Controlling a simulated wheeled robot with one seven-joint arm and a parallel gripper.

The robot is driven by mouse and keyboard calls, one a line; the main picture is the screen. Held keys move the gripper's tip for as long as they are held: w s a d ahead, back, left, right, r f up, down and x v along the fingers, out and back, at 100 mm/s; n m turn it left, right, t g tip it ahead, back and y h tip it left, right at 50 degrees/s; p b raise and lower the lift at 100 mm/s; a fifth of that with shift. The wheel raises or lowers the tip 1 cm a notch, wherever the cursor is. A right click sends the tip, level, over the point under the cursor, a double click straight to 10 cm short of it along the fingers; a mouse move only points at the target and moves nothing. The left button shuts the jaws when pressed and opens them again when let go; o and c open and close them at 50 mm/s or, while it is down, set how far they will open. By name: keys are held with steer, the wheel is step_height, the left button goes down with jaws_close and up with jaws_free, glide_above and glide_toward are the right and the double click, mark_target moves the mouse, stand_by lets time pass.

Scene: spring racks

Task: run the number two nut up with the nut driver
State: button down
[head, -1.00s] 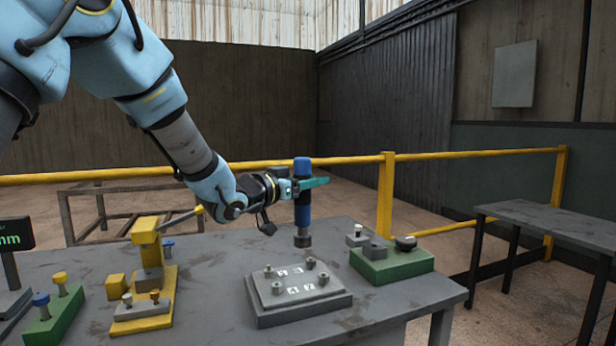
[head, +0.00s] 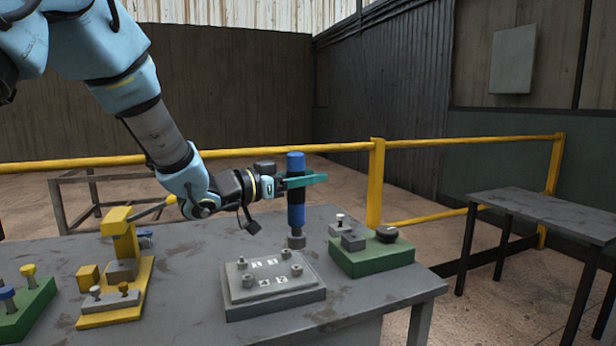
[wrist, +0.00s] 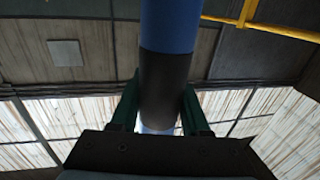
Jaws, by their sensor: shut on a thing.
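My gripper (head: 303,181) is shut on the nut driver (head: 296,210), a blue tool with a black grip band, held upright. In the wrist view the gripper's green fingers (wrist: 163,105) clasp the driver's black band (wrist: 165,85). The driver's grey socket end hangs just above the right back part of the grey nut plate (head: 265,310). The plate has a nut on a stud near each corner and small white number labels. The front right label looks like a 2, with the front right nut (head: 296,270) beside it. The socket appears clear of the nuts; exact depth is unclear.
A green block (head: 370,262) with a black knob and small posts stands right of the plate. A yellow fixture (head: 118,305) stands left, with another green block (head: 25,308) beyond. The bench's front right is bare. A yellow rail (head: 450,142) runs behind.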

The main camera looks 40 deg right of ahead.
steer(key=shift+f+b, duration=1.75)
steer(key=shift+f, duration=0.7)
steer(key=c, duration=0.9)
jaws_free()
steer(key=shift+c, duration=0.2)
jaws_close()
